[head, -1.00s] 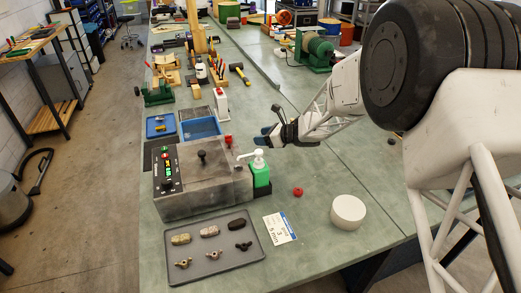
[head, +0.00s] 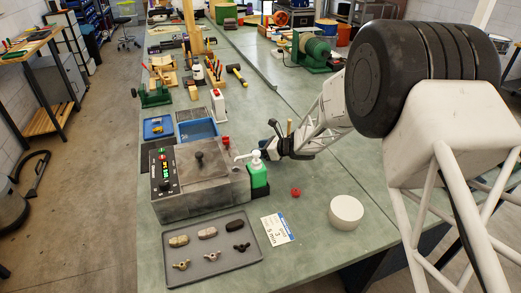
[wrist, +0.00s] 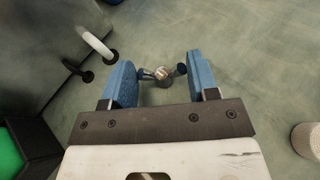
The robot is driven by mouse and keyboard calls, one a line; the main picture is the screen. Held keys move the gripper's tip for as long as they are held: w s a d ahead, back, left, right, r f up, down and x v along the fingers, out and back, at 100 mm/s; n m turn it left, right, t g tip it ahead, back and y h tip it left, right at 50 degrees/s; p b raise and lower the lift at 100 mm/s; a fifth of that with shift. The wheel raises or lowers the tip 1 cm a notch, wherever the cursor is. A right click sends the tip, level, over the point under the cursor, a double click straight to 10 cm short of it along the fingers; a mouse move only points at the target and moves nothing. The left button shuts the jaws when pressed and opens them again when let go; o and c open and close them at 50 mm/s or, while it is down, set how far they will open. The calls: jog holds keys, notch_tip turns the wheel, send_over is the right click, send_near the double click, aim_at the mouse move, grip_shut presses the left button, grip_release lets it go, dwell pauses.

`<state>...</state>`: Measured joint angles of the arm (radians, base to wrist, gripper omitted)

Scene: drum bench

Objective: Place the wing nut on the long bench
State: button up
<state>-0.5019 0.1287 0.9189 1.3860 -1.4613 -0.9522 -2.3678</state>
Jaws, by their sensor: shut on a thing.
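My gripper (wrist: 162,76) has two blue fingers in the wrist view, with a small grey wing nut (wrist: 161,77) between them, its wings spanning the gap. Green bench top shows below it. In the head view my gripper (head: 271,146) is over the long bench (head: 310,180), just behind and right of the green pump bottle (head: 259,178). The wing nut cannot be made out there. I cannot tell how high above the bench it is. More wing-nut-like pieces (head: 211,257) lie on the grey tray (head: 245,262) at the front.
A grey machine (head: 200,185) stands left of the pump bottle. A red piece (head: 296,192), a white round container (head: 346,212) and a printed card (head: 278,229) are on the bench in front. Blue trays (head: 197,130) and tools lie farther back. Bench right of the bottle is mostly clear.

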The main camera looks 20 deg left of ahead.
jog(key=shift+f, duration=0.15)
jog(key=o, duration=0.9)
jog(key=v, duration=1.2)
dwell(0.8)
